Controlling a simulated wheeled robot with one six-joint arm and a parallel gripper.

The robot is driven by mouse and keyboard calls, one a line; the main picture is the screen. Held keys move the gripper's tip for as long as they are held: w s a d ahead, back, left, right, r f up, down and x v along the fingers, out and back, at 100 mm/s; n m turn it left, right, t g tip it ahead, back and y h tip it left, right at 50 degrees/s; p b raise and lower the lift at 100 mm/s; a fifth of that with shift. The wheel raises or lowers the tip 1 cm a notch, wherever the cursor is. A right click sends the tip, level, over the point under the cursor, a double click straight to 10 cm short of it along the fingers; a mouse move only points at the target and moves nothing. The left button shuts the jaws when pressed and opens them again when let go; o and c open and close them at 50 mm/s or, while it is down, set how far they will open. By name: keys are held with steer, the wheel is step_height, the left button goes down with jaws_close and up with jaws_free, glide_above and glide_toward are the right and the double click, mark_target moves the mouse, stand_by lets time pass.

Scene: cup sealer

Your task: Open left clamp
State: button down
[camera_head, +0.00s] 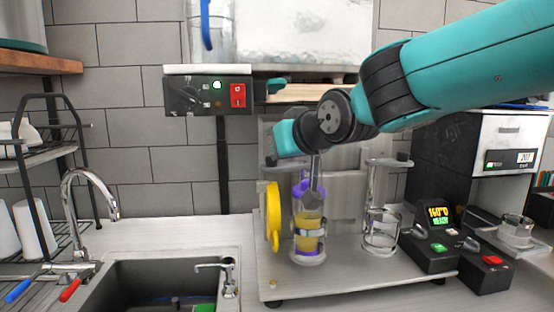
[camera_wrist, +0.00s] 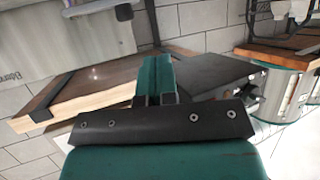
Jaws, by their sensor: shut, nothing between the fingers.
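The left clamp (camera_head: 310,233) is a metal band around a cup of orange drink (camera_head: 309,222) on the sealer's base. The cup stands upright with a purple part (camera_head: 305,190) above it. I cannot clearly tell whether this clamp is latched. A matching right holder (camera_head: 381,240) stands apart and looks empty. My gripper (camera_head: 284,141) is above the left station, apart from the clamp, and partly hidden by my wrist. In the wrist view my gripper's teal fingers (camera_wrist: 156,78) are together and empty. The clamp does not show there.
A yellow handle (camera_head: 273,215) stands left of the cup. A control box with a red switch (camera_head: 237,95) and a wooden shelf (camera_head: 300,92) are above. A sink (camera_head: 160,265) lies at left.

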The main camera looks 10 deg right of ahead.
steer(key=s+d+f+n+g, duration=0.1)
steer(key=s+f+g, duration=0.3)
steer(key=s, duration=0.6)
steer(key=s+d+f+g, duration=0.4)
steer(key=s+f, duration=0.2)
steer(key=s, duration=0.4)
steer(key=s+d+f+n+g+h, duration=0.1)
steer(key=s+f+g, duration=0.3)
steer(key=s, duration=0.6)
steer(key=shift+d+f+n, duration=0.3)
steer(key=shift+d+f, duration=0.35)
steer(key=shift+f, duration=0.2)
